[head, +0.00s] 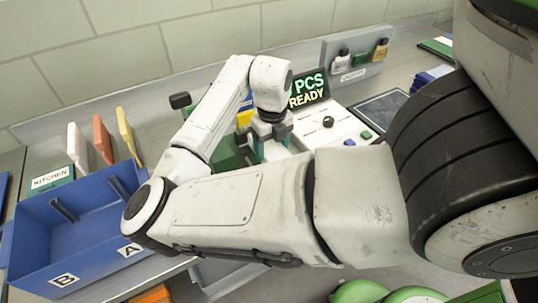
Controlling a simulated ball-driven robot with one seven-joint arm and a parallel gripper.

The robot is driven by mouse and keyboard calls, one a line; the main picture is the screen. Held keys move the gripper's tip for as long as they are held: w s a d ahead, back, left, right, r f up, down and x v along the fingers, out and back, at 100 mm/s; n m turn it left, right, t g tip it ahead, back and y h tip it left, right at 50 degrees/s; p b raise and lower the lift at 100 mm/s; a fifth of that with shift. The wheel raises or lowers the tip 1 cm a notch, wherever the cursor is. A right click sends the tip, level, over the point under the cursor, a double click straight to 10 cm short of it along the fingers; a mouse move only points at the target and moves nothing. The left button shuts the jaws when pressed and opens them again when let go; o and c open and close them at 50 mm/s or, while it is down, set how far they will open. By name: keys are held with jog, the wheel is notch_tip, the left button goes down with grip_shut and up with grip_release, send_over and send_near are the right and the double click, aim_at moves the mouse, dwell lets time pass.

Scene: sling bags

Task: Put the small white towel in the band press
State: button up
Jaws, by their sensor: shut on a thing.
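My gripper (270,138) points down at the middle of the bench, its teal fingertips shut on a small pale thing (274,151) that looks like the small white towel. My own forearm hides its lower part. Right beside it is a white machine (325,122) with a lit display (308,91) reading "PCS READY", a black knob and blue and green buttons. A dark green body (232,153) and a yellow part (244,118) show just left of the gripper. I cannot tell which of these parts is the band press, or whether the towel touches it.
A blue bin (38,225) with labels A and B stands at the left. White, orange and yellow upright dividers (102,139) stand behind it, near a "KITCHEN" label (52,178). A grey rack (355,65) with small bottles stands at the back right. My arm covers the front middle.

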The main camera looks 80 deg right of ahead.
aim_at(269, 156)
jog(key=shift+w+f, duration=0.2)
jog(key=shift+f, duration=0.05)
jog(key=shift+w+f+p, duration=0.2)
jog(key=shift+f+p, duration=0.4)
jog(key=shift+f, duration=1.15)
jog(key=shift+f, duration=0.1)
jog(key=o, duration=1.2)
notch_tip(269, 156, up, 12)
jog(key=shift+r+b, duration=0.15)
jog(key=shift+b, duration=0.7)
